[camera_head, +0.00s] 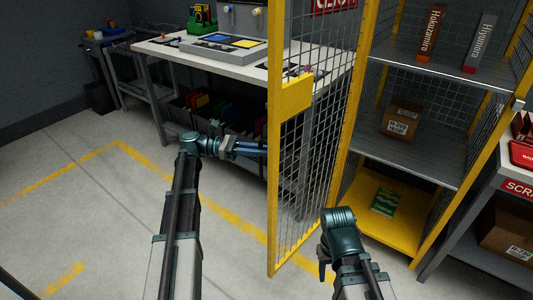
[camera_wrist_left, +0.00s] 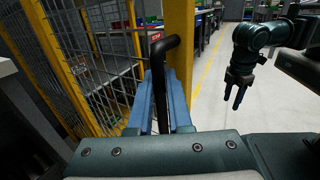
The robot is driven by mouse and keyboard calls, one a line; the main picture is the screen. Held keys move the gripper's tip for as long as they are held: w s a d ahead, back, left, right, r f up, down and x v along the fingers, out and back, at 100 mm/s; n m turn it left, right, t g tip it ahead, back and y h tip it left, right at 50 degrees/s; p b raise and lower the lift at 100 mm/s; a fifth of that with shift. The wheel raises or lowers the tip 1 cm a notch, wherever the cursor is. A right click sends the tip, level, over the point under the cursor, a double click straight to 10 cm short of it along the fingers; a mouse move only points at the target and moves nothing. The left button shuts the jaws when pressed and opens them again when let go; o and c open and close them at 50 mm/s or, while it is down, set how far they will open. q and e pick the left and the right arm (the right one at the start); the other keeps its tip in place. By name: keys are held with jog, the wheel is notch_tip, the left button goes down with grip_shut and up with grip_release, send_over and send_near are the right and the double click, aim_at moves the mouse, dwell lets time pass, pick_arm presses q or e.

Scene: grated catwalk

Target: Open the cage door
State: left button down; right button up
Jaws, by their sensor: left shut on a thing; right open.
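The cage door (camera_head: 291,95) is a yellow frame with dark mesh. It stands swung out from the cage (camera_head: 410,165), with a wide opening between its free edge and the shelves. My left gripper (camera_head: 257,148) is at the door's free edge in the head view, its fingertips partly hidden by the frame. In the left wrist view its blue fingers (camera_wrist_left: 167,105) are shut on a black bent handle (camera_wrist_left: 165,55) beside the yellow door post (camera_wrist_left: 180,35). My right gripper (camera_wrist_left: 235,98) is open and empty, pointing down; in the head view it is low, right of the door.
Inside the cage are two books, a cardboard box (camera_head: 401,120) and a green packet (camera_head: 385,202) on shelves. A white workbench (camera_head: 340,58) stands behind the door. A grey rack (camera_head: 490,215) is at the right. The floor at left is clear.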

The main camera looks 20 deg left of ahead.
pick_arm(q)
jog(key=shift+w+a, duration=0.15)
jog(key=shift+a, duration=0.25)
pick_arm(e)
jog(key=shift+a, duration=0.25)
pick_arm(q)
jog(key=c, duration=0.8)
grip_release()
jog(key=shift+c, duration=0.2)
jog(key=shift+a, duration=0.1)
pick_arm(e)
jog(key=shift+s+a, duration=0.1)
